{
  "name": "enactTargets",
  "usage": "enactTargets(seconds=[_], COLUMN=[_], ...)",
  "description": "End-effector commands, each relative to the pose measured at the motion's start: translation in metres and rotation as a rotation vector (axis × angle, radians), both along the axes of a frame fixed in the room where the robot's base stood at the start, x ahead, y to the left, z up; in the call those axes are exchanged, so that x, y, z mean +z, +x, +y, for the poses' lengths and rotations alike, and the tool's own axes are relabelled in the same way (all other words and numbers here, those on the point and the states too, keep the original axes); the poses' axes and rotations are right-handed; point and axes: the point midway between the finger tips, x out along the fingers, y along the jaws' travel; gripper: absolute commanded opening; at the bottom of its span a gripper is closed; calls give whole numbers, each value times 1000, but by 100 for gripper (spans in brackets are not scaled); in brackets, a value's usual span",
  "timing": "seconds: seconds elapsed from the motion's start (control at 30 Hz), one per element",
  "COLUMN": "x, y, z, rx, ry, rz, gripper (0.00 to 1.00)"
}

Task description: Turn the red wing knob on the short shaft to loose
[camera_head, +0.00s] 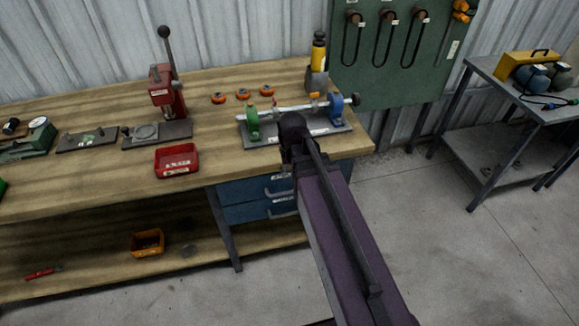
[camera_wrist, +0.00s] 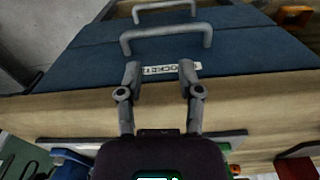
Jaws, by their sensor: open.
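A pale metal shaft (camera_head: 285,111) lies across a dark base plate (camera_head: 262,138) on the workbench, between a green support (camera_head: 253,124) and a blue support (camera_head: 336,106). A dark round knob (camera_head: 355,99) is at its right end. The green support (camera_wrist: 225,147) and blue support (camera_wrist: 70,163) partly show low in that view.
A red tray (camera_head: 176,161) and a red lever press (camera_head: 165,90) are to the left. A green tool board (camera_head: 390,85) stands behind. Open floor (camera_head: 430,220) is at the right.

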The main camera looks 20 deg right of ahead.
Motion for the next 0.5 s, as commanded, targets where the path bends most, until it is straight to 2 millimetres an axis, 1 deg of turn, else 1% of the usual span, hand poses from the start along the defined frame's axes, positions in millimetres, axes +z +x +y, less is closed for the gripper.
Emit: enactTargets(seconds=[0.03,0.2,0.5], x=[-9,-23,-38], y=[-6,-17,-31], z=[0,0,0], rx=[5,27,54], ry=[0,0,0], rz=[0,-2,-3], gripper=[47,47,47])
